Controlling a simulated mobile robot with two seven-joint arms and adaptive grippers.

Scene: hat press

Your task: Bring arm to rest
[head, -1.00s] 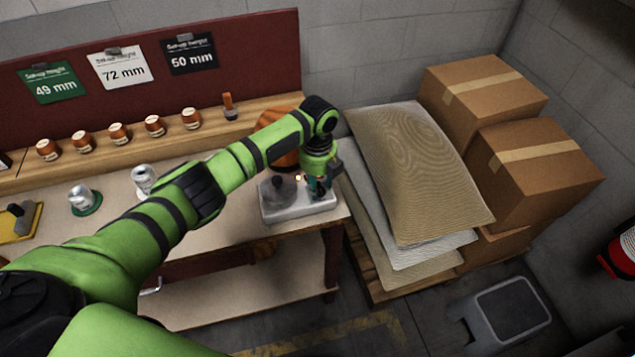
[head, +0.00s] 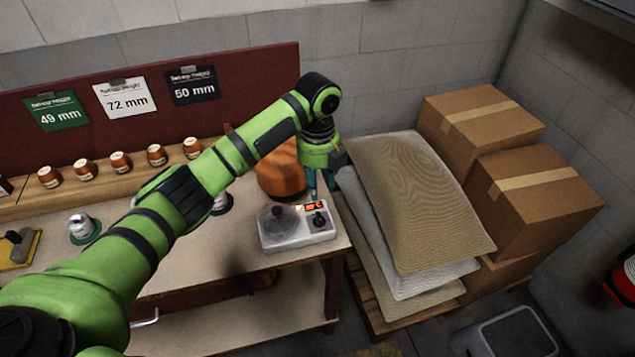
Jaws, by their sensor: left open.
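My left arm reaches in from the left across the workbench (head: 240,262). My left gripper (head: 322,190) hangs fingers-down above the bench's right end, open and with nothing seen between its fingers. Just below it stands a small white device (head: 290,241) with a round clear lid, a black knob and a lit orange display. The gripper looks apart from the device. An orange-brown rounded object (head: 282,172) stands behind, partly hidden by my arm. My right gripper is not in view.
Stacked sacks (head: 425,205) on a pallet and cardboard boxes (head: 545,210) stand close to the right. A metal can (head: 82,228) stands on the bench at left. A grey step stool (head: 515,335) is on the floor.

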